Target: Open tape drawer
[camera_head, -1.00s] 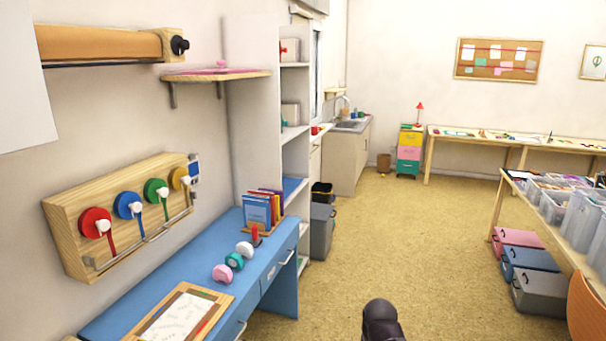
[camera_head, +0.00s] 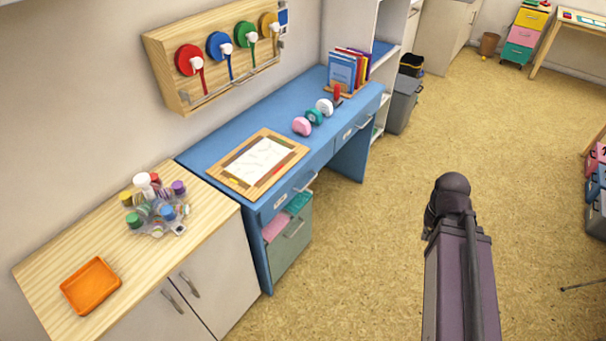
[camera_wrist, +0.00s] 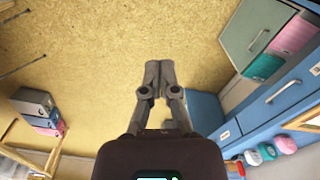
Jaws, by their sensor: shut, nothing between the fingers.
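The blue desk (camera_head: 268,115) has two drawers in its front, a near one (camera_head: 294,193) and a far one (camera_head: 356,130). Each has a bar handle and a small white label too small to read. Both look shut. I cannot tell which is the tape drawer. In the wrist view a blue drawer front (camera_wrist: 296,106) with a handle shows at the right. My gripper (camera_wrist: 158,66) is shut and empty, over the floor to the left of the desk in that view. The head view does not show its fingers.
Below the near drawer, a grey-green drawer (camera_head: 290,250) shows pink and teal contents. A wooden cabinet (camera_head: 215,215) holds an orange tray (camera_head: 91,286) and a bottle carousel (camera_head: 155,208). A rack of coloured rolls (camera_head: 163,75) hangs above the desk. The floor (camera_head: 375,230) before the desk is clear.

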